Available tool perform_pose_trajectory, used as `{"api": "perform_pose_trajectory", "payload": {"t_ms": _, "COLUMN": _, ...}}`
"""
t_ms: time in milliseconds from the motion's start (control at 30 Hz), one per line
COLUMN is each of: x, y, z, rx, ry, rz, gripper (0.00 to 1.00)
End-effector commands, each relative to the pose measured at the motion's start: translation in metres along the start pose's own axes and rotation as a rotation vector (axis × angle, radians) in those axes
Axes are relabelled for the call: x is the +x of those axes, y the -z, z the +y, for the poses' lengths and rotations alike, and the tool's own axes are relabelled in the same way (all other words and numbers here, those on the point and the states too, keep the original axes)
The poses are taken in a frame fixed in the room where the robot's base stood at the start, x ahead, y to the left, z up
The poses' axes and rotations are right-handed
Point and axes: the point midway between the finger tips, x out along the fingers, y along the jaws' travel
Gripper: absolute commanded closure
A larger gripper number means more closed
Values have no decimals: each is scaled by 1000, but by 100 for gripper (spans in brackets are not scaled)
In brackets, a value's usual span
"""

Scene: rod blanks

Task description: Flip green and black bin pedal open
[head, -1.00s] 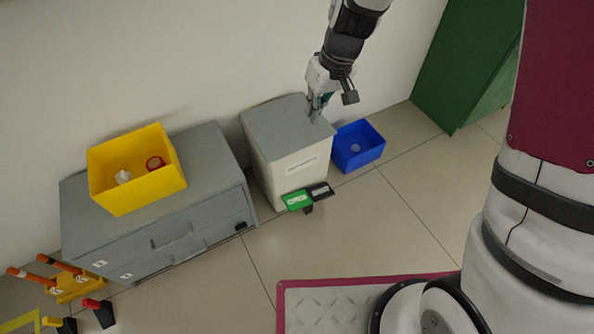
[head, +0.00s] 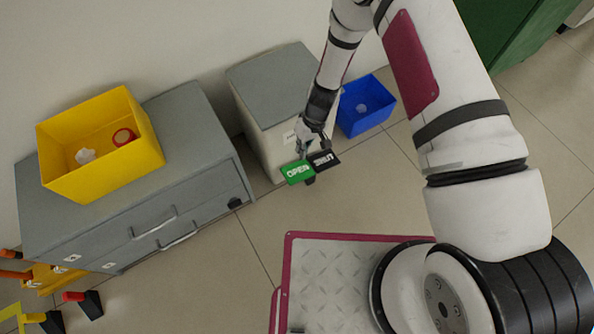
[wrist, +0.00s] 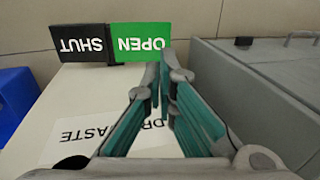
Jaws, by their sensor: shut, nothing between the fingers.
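The bin is white with a grey lid (head: 278,82), and the lid lies closed. Its pedal sticks out low at the front: a green half marked OPEN (head: 298,172) on the left and a black half marked SHUT (head: 325,160) on the right. My gripper (head: 301,153) is shut and empty, pointing down in front of the bin, just above the pedal. In the wrist view the fingertips (wrist: 164,62) overlap the edge of the green half (wrist: 142,42), with the black half (wrist: 83,43) farther left. I cannot tell whether they touch the pedal.
A grey drawer cabinet (head: 205,165) stands left of the bin, with a yellow box (head: 150,158) on top. A blue bin (head: 366,119) stands close on the right. Orange-handled items (head: 40,278) are at lower left. The tiled floor (head: 245,235) before the bin is clear.

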Motion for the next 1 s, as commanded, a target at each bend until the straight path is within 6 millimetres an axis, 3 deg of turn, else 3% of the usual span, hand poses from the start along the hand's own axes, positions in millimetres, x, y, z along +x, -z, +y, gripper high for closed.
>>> {"api": "perform_pose_trajectory", "payload": {"t_ms": 100, "x": 12, "y": -2, "z": 0, "rx": -4, "ry": 1, "rz": -5, "gripper": 100}}
{"api": "perform_pose_trajectory", "payload": {"t_ms": 567, "x": 19, "y": -3, "z": 0, "rx": -5, "ry": 1, "rz": -7, "gripper": 100}}
{"api": "perform_pose_trajectory", "payload": {"t_ms": 1000, "x": 98, "y": -4, "z": 0, "rx": -4, "ry": 1, "rz": -8, "gripper": 100}}
